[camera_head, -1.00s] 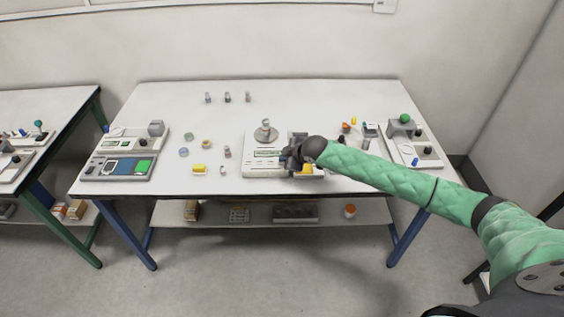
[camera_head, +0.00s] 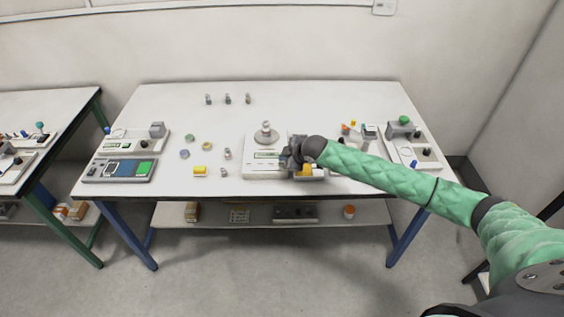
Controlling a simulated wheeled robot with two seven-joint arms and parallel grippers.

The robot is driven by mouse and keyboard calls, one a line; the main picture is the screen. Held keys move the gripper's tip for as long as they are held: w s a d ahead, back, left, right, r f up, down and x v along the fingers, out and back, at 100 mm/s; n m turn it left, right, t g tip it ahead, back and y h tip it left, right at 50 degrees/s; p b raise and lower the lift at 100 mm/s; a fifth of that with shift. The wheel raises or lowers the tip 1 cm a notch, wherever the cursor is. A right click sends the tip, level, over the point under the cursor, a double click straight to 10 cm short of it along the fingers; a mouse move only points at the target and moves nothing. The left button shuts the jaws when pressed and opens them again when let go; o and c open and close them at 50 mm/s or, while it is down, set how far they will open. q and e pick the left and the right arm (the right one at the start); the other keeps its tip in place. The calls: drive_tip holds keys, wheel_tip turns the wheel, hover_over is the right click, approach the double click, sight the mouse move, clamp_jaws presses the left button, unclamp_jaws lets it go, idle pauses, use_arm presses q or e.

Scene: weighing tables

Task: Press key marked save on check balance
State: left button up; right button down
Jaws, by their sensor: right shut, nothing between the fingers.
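The check balance (camera_head: 259,169) is a white device at the front middle of the table. A round pan with a small metal weight (camera_head: 266,126) on it sits at its back, and a greenish display (camera_head: 267,155) shows on its front. My right gripper (camera_head: 289,160) is shut and empty, over the right part of the balance. It hides much of that side, so the key marked save cannot be made out. I cannot tell if the fingertips touch the balance. My left gripper is not in view.
The table (camera_head: 330,95) holds a control box (camera_head: 119,170) at left, another device (camera_head: 413,150) at right and several small weights at the back. A yellow block (camera_head: 200,171) lies left of the balance.

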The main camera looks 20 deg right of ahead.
idle(0.3)
drive_tip(key=shift+r+p, duration=2)
drive_tip(key=shift+r, duration=0.6)
